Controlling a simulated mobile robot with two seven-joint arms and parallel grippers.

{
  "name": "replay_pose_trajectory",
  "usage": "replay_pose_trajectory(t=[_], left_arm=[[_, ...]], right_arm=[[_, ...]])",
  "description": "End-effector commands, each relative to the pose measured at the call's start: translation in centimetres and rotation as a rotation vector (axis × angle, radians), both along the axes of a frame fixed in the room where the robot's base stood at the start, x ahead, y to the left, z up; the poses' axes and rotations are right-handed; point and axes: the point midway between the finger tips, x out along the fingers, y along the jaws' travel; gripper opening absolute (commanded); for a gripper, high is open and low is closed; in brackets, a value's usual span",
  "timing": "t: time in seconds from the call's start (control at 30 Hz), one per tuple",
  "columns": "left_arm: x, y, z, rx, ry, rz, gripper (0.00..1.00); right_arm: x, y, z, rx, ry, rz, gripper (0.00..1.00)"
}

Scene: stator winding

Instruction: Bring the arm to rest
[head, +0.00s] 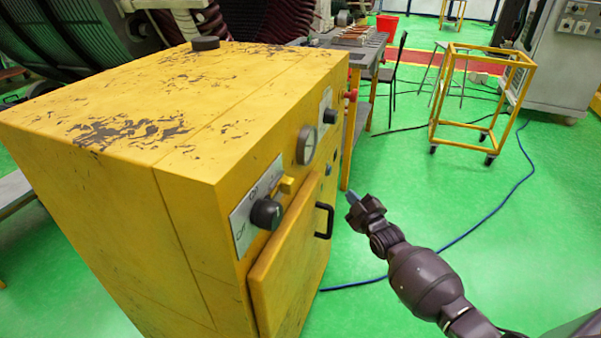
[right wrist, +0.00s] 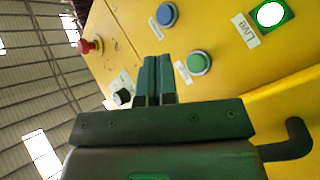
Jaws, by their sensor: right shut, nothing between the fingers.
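My right arm comes in from the lower right of the head view, and its gripper (head: 354,202) hangs in the air just right of the yellow cabinet (head: 190,230). In the right wrist view the two fingers of this gripper (right wrist: 158,80) are together, with nothing between them. They point toward the cabinet's front panel, near a green button (right wrist: 199,63) and a blue button (right wrist: 167,14). I cannot tell the exact gap to the panel, and no contact shows. My left gripper is not in view.
The cabinet door (head: 290,265) has a black handle (head: 324,220) left of my gripper. A black knob (head: 266,213) and a gauge (head: 306,145) stick out above. A blue cable (head: 480,222) lies on the green floor. A yellow wheeled frame (head: 437,90) stands behind, at right.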

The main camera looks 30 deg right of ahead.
Motion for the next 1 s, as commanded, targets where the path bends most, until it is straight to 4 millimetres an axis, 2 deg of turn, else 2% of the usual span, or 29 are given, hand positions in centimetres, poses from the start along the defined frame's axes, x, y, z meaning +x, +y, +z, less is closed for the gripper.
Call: replay_pose_trajectory(t=[0.3, 0.47, 0.67, 0.83, 1.0], left_arm=[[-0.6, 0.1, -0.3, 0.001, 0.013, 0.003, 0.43], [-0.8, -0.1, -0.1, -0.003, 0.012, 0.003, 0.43], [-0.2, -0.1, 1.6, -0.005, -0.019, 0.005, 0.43], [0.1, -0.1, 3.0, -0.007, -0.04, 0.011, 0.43], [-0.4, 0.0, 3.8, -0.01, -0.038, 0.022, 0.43]], right_arm=[[0.0, 0.0, 0.0, 0.0, 0.0, 0.0, 0.0], [-3.0, 1.7, -1.1, 0.053, 0.056, 0.022, 0.0], [-9.2, 5.0, -3.0, 0.171, 0.169, 0.051, 0.0], [-16.0, 8.4, -4.4, 0.3, 0.288, 0.054, 0.0], [-23.0, 11.7, -4.9, 0.439, 0.4, 0.029, 0.0]])
